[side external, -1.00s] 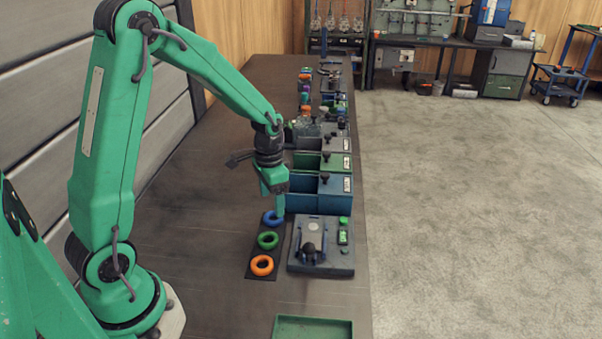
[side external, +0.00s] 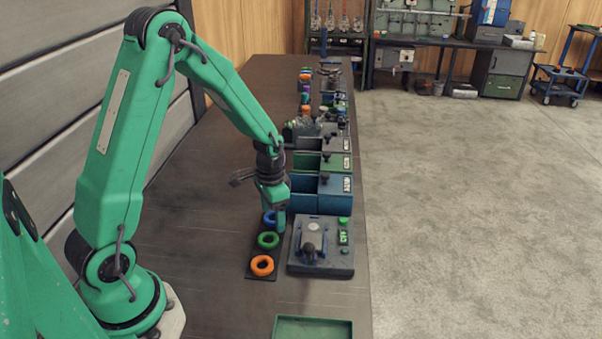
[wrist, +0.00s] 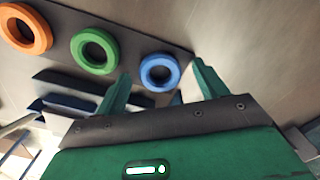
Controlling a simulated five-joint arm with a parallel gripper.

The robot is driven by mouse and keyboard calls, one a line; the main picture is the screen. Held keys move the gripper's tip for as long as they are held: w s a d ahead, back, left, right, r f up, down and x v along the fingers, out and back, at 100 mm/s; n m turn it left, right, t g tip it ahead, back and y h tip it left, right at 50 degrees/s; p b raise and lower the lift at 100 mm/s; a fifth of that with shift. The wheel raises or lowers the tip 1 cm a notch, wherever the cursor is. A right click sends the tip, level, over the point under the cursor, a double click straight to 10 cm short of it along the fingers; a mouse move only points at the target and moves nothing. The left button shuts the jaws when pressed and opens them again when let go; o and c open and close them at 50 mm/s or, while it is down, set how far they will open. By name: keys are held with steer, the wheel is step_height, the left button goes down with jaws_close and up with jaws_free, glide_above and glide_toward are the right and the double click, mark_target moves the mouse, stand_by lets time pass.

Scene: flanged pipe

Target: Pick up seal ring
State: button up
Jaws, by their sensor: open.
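Three seal rings lie in a row on a dark strip (side external: 252,272) on the bench: an orange ring (side external: 262,265) nearest the camera, a green ring (side external: 268,240) in the middle and a blue ring (side external: 268,218) farthest. In the wrist view the blue ring (wrist: 159,73) shows ahead of my open, empty gripper (wrist: 160,85), between the lines of its two fingers. The green ring (wrist: 95,51) and orange ring (wrist: 25,28) lie to its left. In the side view my gripper (side external: 276,225) is low at the blue ring and partly hides it. Whether they touch is unclear.
A grey fixture plate (side external: 321,262) with a black knob and green buttons sits right of the rings. Blue bins (side external: 320,195) stand just behind. A green tray (side external: 313,328) lies at the near edge. The bench left of the rings is clear.

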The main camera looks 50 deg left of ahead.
steer(key=shift+c, duration=0.4)
steer(key=c, duration=1)
steer(key=shift+r, duration=0.1)
steer(key=shift+r, duration=0.7)
steer(key=r, duration=0.1)
steer(key=d+r, duration=0.1)
steer(key=r, duration=0.1)
steer(key=shift+s, duration=0.1)
steer(key=s+d+r, duration=0.1)
steer(key=d+r, duration=0.1)
steer(key=d, duration=0.1)
steer(key=s+d+r, duration=0.1)
steer(key=d+r, duration=0.1)
steer(key=d, duration=0.1)
steer(key=s+d+r, duration=0.1)
steer(key=d+r, duration=0.1)
steer(key=d, duration=0.2)
steer(key=shift+s+r, duration=0.2)
steer(key=shift+s, duration=0.05)
steer(key=shift+r, duration=0.15)
steer(key=shift+r, duration=1.25)
